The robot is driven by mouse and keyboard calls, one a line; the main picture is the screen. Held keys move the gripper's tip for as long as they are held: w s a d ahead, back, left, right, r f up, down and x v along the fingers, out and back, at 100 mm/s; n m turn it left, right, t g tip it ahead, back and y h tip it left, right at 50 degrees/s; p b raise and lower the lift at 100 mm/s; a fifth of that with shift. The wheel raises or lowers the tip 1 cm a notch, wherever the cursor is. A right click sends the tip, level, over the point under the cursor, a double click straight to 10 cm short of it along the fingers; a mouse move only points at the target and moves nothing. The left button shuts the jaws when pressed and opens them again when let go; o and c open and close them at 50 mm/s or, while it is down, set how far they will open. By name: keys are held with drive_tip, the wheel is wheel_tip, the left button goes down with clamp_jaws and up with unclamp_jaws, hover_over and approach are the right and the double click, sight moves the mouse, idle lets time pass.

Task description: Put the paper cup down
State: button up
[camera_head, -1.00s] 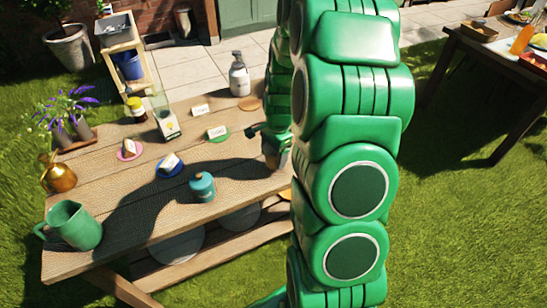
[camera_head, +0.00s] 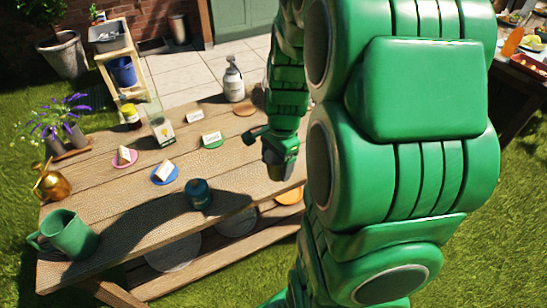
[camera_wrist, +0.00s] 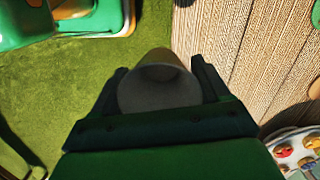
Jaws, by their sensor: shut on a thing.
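Pink (camera_head: 124,157), blue (camera_head: 165,174) and green (camera_head: 211,141) discs with cards lie on the table. A brown disc (camera_head: 243,110), pump bottle (camera_head: 233,80), dark teal canister (camera_head: 199,194) and green jug (camera_head: 68,234) stand around. Bare planks lie between canister and cup.

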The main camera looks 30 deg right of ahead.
sight(280, 170)
drive_tip(key=shift+s+a+r, duration=0.15)
drive_tip(key=shift+s+r, duration=0.1)
drive_tip(key=shift+s, duration=0.35)
drive_tip(key=shift+s+a+r, duration=0.15)
drive_tip(key=shift+s+r, duration=0.15)
drive_tip(key=shift+s, duration=0.35)
drive_tip(key=shift+s+a+r, duration=0.15)
drive_tip(key=shift+s+r, duration=0.1)
drive_tip(key=shift+s, duration=0.35)
